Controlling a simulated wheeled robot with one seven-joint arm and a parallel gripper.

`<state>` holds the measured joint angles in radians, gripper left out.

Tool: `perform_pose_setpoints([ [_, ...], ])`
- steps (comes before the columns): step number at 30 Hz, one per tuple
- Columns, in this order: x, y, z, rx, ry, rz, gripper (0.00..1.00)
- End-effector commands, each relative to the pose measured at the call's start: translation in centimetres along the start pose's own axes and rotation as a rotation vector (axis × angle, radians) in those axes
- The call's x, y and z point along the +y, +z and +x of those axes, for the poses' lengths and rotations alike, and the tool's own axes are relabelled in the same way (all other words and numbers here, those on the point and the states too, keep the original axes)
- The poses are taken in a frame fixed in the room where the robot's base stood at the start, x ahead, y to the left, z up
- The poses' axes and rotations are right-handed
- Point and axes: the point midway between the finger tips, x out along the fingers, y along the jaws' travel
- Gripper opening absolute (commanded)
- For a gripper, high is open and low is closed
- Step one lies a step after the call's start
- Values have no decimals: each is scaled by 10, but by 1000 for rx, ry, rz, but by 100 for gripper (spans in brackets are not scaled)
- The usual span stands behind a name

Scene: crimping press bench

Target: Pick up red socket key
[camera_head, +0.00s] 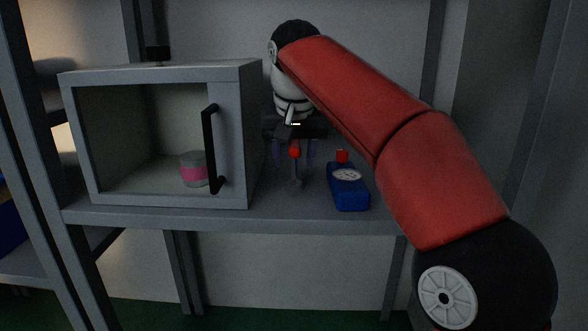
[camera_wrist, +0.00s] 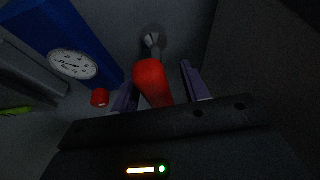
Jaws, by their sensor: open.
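The red socket key has a red handle (camera_wrist: 152,82) with a grey metal shaft and socket end. In the wrist view it stands between the two purple fingers of my gripper (camera_wrist: 158,92), which are open on either side of it. Gaps show beside the handle, so I see no grip on it. In the head view the red handle (camera_head: 294,151) shows at my gripper (camera_head: 295,150), above the grey shelf. The lower shaft shows dimly below it.
A blue gauge block (camera_head: 349,200) with a white dial and red knob stands just right of the key. A grey cabinet (camera_head: 232,150) with a black handle stands to the left, holding a jar with a pink band (camera_head: 193,172). The shelf's front edge (camera_head: 290,222) is near.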

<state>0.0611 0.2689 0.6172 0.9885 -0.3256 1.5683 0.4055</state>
Motion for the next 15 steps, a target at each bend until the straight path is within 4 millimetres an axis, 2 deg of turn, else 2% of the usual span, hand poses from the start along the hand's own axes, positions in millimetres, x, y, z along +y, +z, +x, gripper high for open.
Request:
perform_pose_setpoints([
  [6,0,0,0,1,0,0,44],
  [15,0,0,0,1,0,0,5],
])
